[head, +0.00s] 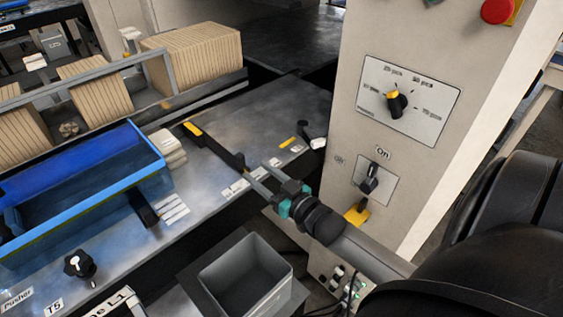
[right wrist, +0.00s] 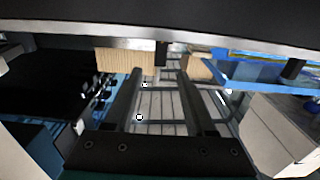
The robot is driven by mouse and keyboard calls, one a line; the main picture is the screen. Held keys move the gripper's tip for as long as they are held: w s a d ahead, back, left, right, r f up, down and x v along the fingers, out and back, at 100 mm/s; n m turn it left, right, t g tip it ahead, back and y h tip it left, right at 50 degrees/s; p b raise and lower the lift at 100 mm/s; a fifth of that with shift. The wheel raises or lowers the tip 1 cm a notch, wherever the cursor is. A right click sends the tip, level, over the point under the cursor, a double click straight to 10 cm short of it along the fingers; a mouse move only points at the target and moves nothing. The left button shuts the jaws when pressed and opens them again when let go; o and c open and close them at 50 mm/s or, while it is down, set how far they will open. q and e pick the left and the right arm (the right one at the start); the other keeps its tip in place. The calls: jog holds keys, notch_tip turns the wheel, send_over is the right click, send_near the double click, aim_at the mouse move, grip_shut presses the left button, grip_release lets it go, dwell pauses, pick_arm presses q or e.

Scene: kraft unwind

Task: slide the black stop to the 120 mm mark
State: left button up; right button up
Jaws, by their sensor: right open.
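A black bar with a yellow end (head: 193,128) lies across the grey metal table. Its near end is a small black block (head: 239,161), which looks like the black stop. Small white labels (head: 236,188) lie along the table's front edge beside it; their numbers are too small to read. My right gripper (head: 257,178) comes in from the right over this edge, its fingertips close to the black block; I cannot tell if they touch it. In the right wrist view its two fingers (right wrist: 160,85) are apart, with nothing held between them. My left gripper is out of view.
A blue bin (head: 150,165) stands on the table at left, with cardboard stacks (head: 195,50) behind. A machine column (head: 345,120) with dials rises right of my gripper. A grey open box (head: 245,270) stands below the table's front edge.

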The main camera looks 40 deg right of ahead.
jog(key=s, duration=0.7)
jog(key=shift+d, duration=0.3)
jog(key=shift+a+f, duration=0.1)
